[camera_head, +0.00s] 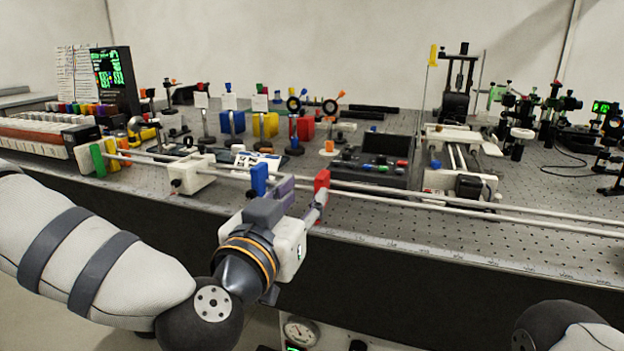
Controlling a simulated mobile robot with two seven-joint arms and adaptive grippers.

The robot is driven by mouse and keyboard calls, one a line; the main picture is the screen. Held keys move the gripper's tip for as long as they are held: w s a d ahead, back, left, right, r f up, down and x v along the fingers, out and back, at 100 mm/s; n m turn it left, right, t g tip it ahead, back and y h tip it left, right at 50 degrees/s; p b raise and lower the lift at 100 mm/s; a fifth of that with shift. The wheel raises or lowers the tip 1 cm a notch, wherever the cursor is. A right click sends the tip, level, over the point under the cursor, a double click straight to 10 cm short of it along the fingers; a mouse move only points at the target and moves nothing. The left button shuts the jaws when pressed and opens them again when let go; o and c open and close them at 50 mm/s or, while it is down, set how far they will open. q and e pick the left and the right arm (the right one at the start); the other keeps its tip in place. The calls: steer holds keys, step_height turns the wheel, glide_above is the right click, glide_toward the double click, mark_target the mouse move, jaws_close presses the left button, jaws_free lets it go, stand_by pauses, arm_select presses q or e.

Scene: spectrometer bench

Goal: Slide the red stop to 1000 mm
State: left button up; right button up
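The red stop (322,181) stands upright on the long pale rail (470,209) at the front of the bench, near the middle of the picture. My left gripper (314,207) reaches up to it from below left, with a pale finger end right at the stop's lower part. I cannot tell whether it touches or grips the stop. The scale (440,254) along the bench's front edge is too small to read. My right gripper is out of view; only part of that arm shows at bottom right.
A green stop (97,160) is at the far left. The rail right of the red stop looks clear. Optical mounts stand behind.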

mark_target(326, 171)
arm_select(q)
steer(key=b+x, duration=0.1)
steer(key=x, duration=0.9)
steer(key=shift+w+d+f, duration=0.15)
steer(key=shift+w+f, duration=0.05)
jaws_close()
